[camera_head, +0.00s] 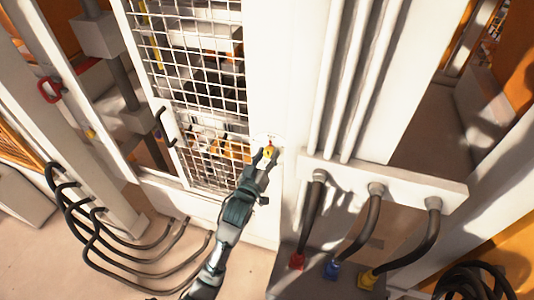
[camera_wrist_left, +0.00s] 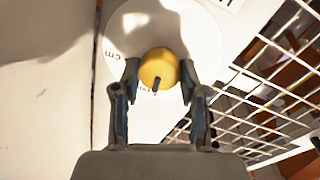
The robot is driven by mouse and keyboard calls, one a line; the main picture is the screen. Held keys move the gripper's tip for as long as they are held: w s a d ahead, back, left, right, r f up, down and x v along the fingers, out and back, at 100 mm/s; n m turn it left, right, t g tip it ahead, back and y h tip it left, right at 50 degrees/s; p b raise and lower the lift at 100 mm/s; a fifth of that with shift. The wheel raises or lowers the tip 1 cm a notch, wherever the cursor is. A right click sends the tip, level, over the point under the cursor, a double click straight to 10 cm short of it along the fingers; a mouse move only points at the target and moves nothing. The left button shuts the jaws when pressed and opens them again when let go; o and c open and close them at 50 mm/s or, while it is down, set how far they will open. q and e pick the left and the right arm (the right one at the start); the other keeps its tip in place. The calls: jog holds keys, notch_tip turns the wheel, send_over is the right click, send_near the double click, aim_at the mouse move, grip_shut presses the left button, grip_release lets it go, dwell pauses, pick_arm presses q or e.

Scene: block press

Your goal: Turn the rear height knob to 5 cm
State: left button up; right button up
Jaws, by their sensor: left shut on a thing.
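The rear height knob (camera_wrist_left: 158,68) is a yellow round knob with a dark pointer mark, set on a white dial plate (camera_wrist_left: 203,30) with partly readable print, including "cm". In the head view the knob (camera_head: 269,152) is small, with a bit of red at its top, on the white panel right of the mesh door. My left gripper (camera_wrist_left: 159,80) has one finger on each side of the knob and is shut on it; in the head view the gripper (camera_head: 267,157) reaches up to it from below. The dial's number at the pointer is not readable. My right gripper is not in view.
A wire mesh door (camera_head: 195,75) with a black handle (camera_head: 165,126) is left of the knob. Black hoses (camera_head: 95,235) lie on the floor at left. Pipes and cables with red, blue and yellow connectors (camera_head: 331,268) stand at right.

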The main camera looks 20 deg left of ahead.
pick_arm(q)
jog(key=shift+f+n+p, duration=0.2)
jog(key=shift+n+p, duration=0.2)
jog(key=shift+n, duration=0.6)
jog(key=o, duration=0.9)
jog(key=shift+c, duration=0.2)
jog(key=shift+o, duration=1.3)
jog(key=shift+w, duration=0.1)
jog(key=shift+w+d, duration=0.1)
jog(key=shift+w, duration=0.05)
jog(key=shift+s, duration=0.25)
jog(key=s+a, duration=0.1)
jog(key=s, duration=1)
jog(key=shift+s+a+f, duration=0.15)
jog(key=shift+s+f, duration=0.05)
jog(key=shift+f, duration=0.2)
